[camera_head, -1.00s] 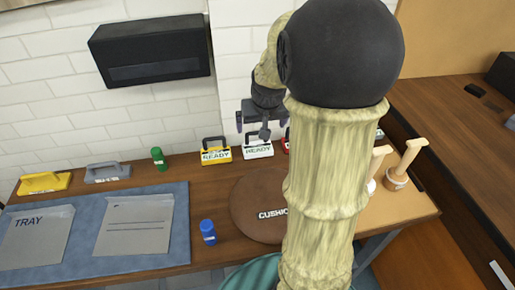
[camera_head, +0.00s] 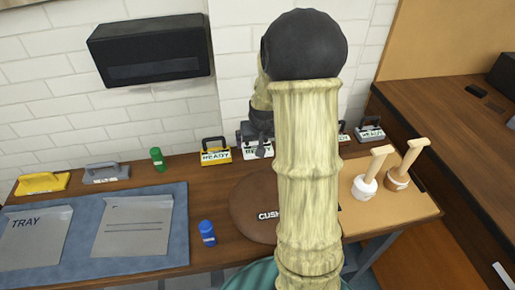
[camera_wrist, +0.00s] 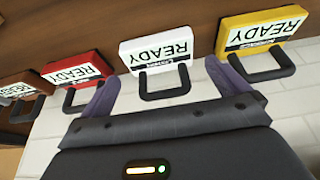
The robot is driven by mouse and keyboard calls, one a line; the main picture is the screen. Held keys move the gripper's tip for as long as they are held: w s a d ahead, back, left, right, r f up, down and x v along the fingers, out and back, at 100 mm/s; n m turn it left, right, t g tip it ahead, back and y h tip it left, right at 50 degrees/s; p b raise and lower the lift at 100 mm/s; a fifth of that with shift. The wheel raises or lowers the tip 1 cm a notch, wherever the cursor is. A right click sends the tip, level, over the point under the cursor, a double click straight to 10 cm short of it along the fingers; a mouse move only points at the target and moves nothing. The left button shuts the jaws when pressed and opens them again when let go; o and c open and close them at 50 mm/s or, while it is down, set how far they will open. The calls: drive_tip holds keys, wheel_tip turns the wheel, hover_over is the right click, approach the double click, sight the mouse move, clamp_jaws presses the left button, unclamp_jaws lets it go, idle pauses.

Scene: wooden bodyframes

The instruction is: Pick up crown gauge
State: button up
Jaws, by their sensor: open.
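Several handled gauges marked READY stand in a row along the back of the table. The white gauge (camera_wrist: 157,50) lies between my finger lines in the wrist view, its black handle reaching into the gap; it also shows in the head view (camera_head: 259,153). A yellow gauge (camera_wrist: 262,30) is to its right there, with a red gauge (camera_wrist: 77,66) and a brown gauge (camera_wrist: 22,85) to its left. The small name labels are too small to read, so I cannot tell which is the crown gauge. My gripper (camera_wrist: 168,88) is open and empty, above the white gauge's handle.
A round brown cushion (camera_head: 246,207) lies in front, partly hidden by my arm. A blue jar (camera_head: 207,232), green jar (camera_head: 158,159) and blue mat (camera_head: 180,215) are left. Two wooden-handled stamps (camera_head: 365,187) stand right. The wall is close behind the gauges.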

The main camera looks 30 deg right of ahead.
drive_tip(key=shift+x, duration=2.65)
drive_tip(key=shift+s+d, duration=0.1)
drive_tip(key=c, duration=0.9)
